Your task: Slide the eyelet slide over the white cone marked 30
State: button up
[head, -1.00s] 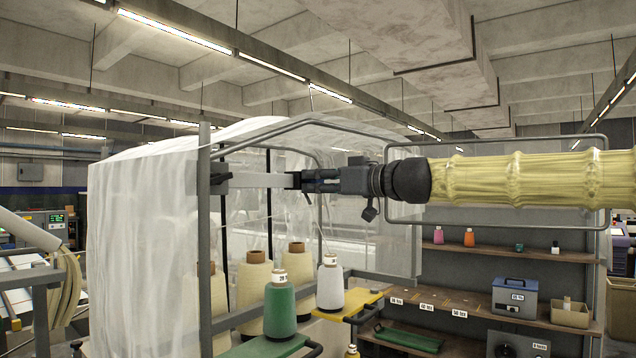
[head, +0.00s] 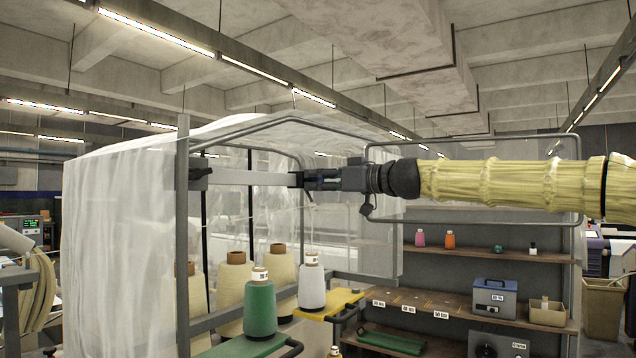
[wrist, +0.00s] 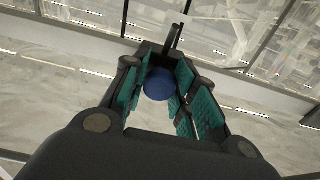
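The white cone (head: 312,285) stands upright on the yellow-topped holder, right of the green cone (head: 260,308). Its label is too small to read. My gripper (head: 296,180) is above the cones, at the right end of a pale horizontal bar (head: 250,178) on the loom's frame. In the wrist view my gripper's teal-padded fingers (wrist: 166,88) close around a round blue knob (wrist: 160,84), apparently part of the eyelet slide. A dark stub (wrist: 175,38) shows beyond it. The rest of the slide is hidden by the fingers.
A grey upright post (head: 182,240) and a translucent sheet (head: 120,220) stand at the left. Several cream cones (head: 233,285) stand behind the green one. A wooden shelf (head: 440,312) with a blue box (head: 494,298) is at the right.

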jog(key=o, duration=0.3)
jog(key=v, duration=1.2)
jog(key=shift+d, duration=0.1)
dwell(0.4)
